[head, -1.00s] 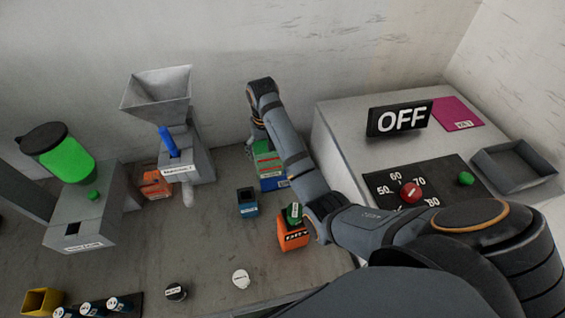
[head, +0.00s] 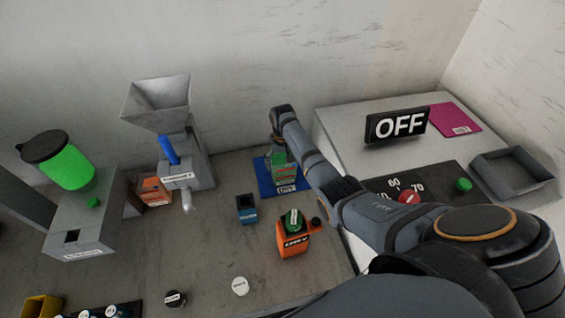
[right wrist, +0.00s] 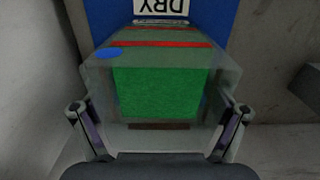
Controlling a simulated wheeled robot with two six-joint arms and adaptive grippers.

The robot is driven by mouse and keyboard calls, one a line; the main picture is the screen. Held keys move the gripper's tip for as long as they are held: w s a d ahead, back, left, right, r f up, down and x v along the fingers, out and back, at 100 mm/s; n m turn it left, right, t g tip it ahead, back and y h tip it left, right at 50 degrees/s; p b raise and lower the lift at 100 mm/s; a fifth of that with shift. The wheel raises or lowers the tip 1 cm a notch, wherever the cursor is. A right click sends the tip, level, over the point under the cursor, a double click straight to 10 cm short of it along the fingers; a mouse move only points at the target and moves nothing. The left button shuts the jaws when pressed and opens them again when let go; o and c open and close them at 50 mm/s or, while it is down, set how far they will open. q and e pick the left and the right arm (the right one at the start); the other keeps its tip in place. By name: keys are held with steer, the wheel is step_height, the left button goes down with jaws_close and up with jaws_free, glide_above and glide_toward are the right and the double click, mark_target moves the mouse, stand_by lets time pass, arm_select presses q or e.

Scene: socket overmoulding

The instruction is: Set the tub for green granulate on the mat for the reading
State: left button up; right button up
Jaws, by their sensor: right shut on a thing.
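The tub for green granulate (head: 284,172) is a clear tub with green contents and red bands. My right gripper (head: 278,149) is shut on it from behind. In the right wrist view the tub (right wrist: 160,92) sits between the two fingers of the gripper (right wrist: 158,117). The blue mat (head: 264,182) has a white label reading DRY. The mat also shows behind the tub in the wrist view (right wrist: 108,14). I cannot tell whether the tub's base touches it. My left gripper is out of view.
A grey hopper machine (head: 185,165) is to the left. A grey console (head: 345,130) with an OFF sign rises on the right.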

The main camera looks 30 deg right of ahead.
steer(key=o, duration=1.5)
steer(key=shift+c, duration=0.2)
step_height(320, 180, up, 12)
steer(key=b, duration=0.1)
